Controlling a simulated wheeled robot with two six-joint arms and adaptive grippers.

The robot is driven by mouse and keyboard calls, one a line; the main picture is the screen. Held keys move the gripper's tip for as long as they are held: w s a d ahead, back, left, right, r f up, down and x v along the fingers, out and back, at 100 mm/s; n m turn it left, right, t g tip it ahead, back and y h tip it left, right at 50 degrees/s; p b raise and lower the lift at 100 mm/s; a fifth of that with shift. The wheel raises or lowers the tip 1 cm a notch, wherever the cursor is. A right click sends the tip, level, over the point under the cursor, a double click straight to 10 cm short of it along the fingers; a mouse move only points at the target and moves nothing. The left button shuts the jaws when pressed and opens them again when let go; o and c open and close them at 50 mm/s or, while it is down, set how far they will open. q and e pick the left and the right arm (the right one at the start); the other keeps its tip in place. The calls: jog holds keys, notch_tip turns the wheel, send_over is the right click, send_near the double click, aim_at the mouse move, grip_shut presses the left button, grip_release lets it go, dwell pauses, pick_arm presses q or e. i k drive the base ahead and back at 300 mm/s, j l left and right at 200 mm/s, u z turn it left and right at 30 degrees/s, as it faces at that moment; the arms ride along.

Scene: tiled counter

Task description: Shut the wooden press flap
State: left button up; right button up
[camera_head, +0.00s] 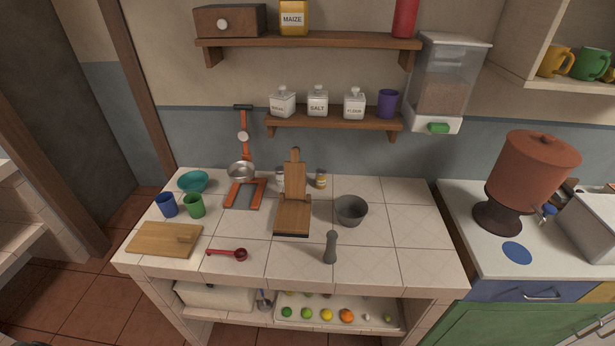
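The wooden press stands on the tiled counter, with its flat wooden base (292,216) lying toward the front. Its wooden flap (296,176) stands raised, nearly upright, at the back of the base, with a narrow handle-like top end. The flap is open, and the base's upper face is uncovered. Neither of my grippers is in view.
A grey mortar bowl (351,210) stands right of the press and a grey pestle (331,247) in front right. A red spoon (228,253) lies front left. Small jars stand behind. A shelf (335,120) hangs above.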

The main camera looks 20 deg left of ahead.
aim_at(295, 170)
jog(key=i+j, duration=0.15)
jog(key=j, duration=0.25)
jog(key=i+j, duration=0.1)
jog(key=j, duration=0.3)
jog(key=i+j, duration=0.15)
jog(key=j, duration=0.25)
jog(key=i+j, duration=0.15)
jog(key=j, duration=0.2)
jog(key=i+j, duration=0.15)
jog(key=j, duration=0.25)
